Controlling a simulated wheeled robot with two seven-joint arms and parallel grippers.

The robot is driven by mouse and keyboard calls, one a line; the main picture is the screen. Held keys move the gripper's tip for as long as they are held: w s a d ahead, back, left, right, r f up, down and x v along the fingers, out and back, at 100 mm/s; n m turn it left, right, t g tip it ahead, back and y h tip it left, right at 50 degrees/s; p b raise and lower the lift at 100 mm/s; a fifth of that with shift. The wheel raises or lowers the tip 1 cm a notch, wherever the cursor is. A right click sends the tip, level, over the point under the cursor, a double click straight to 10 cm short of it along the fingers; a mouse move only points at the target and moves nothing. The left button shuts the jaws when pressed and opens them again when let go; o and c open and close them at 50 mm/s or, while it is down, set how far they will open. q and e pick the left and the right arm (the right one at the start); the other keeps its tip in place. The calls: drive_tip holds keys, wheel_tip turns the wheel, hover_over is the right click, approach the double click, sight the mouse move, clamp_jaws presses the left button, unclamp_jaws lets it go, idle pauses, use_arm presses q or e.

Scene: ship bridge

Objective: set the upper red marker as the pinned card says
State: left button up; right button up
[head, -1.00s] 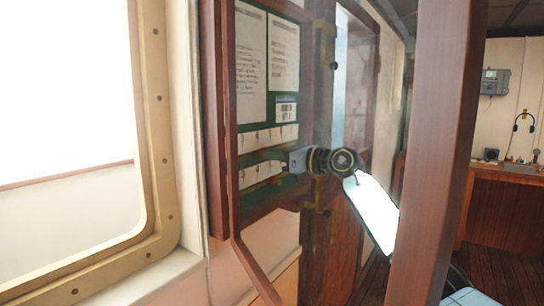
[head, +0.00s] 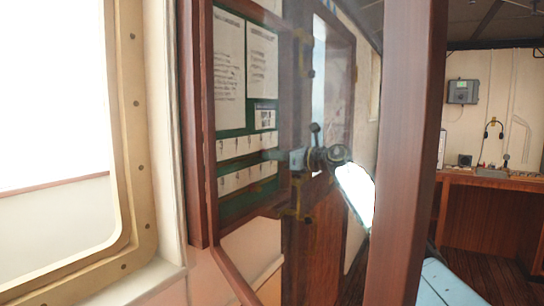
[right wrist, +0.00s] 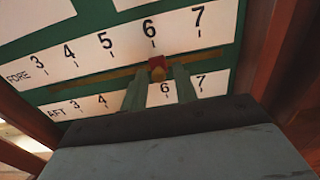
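In the right wrist view the upper red marker (right wrist: 157,66) sits on a brass slot between the FORE scale (right wrist: 85,50) and the AFT scale (right wrist: 92,103). It is about in line with the FORE 6. The fingers of my right gripper (right wrist: 160,78) are on either side of it, with a gap between them; contact is unclear. In the head view my right gripper (head: 272,155) is at the board's (head: 222,119) right side. Two printed sheets (head: 230,88) (head: 262,72) and a small card (head: 265,119) are above the scales; their text is unreadable. My left gripper is out of view.
The board sits in a wooden frame (head: 196,130) with an opened hinged door. A wooden post (head: 405,150) stands close on the right.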

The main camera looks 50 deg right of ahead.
drive_tip(key=shift+o, duration=0.6)
drive_tip(key=shift+w+a, duration=0.1)
